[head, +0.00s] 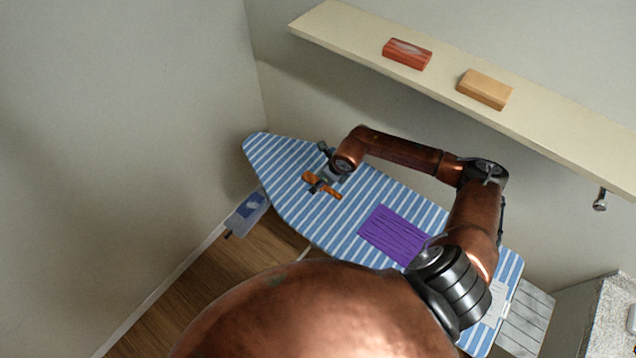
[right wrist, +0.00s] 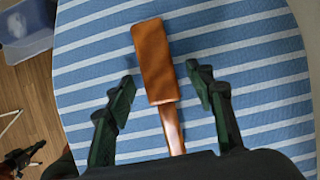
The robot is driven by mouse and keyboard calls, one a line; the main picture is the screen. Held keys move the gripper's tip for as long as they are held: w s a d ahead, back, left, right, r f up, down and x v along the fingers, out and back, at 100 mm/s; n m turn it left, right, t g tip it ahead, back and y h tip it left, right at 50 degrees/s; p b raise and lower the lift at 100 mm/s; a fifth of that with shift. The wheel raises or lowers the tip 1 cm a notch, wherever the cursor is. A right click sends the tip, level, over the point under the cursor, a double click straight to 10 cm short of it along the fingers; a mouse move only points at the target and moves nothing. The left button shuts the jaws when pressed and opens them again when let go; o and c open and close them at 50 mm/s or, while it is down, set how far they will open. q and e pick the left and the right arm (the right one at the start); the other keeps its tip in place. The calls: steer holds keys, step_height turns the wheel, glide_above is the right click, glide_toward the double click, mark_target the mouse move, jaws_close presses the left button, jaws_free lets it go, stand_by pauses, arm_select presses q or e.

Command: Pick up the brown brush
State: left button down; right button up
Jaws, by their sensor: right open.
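The brown brush (head: 322,186) lies on the blue-and-white striped ironing board (head: 275,160), near its narrow left end. In the right wrist view the brush (right wrist: 154,62) has a wide orange-brown head pointing away from me and a thinner handle running back under the gripper. My right gripper (head: 322,184) is over the brush in the head view. In the right wrist view the right gripper (right wrist: 160,88) is open, with one finger on each side of the brush and gaps between fingers and brush. My left gripper is not in view.
A purple folded towel (head: 393,234) lies on the middle of the board. A wall shelf (head: 345,28) above holds a red block-like item (head: 407,53) and a tan one (head: 484,89). A blue-grey bin (head: 248,212) stands on the floor beside the board's left end.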

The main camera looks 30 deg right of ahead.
steer(key=shift+w+f, duration=0.15)
steer(key=shift+f, duration=0.15)
steer(key=shift+c, duration=0.3)
jaws_close()
steer(key=shift+r, duration=0.1)
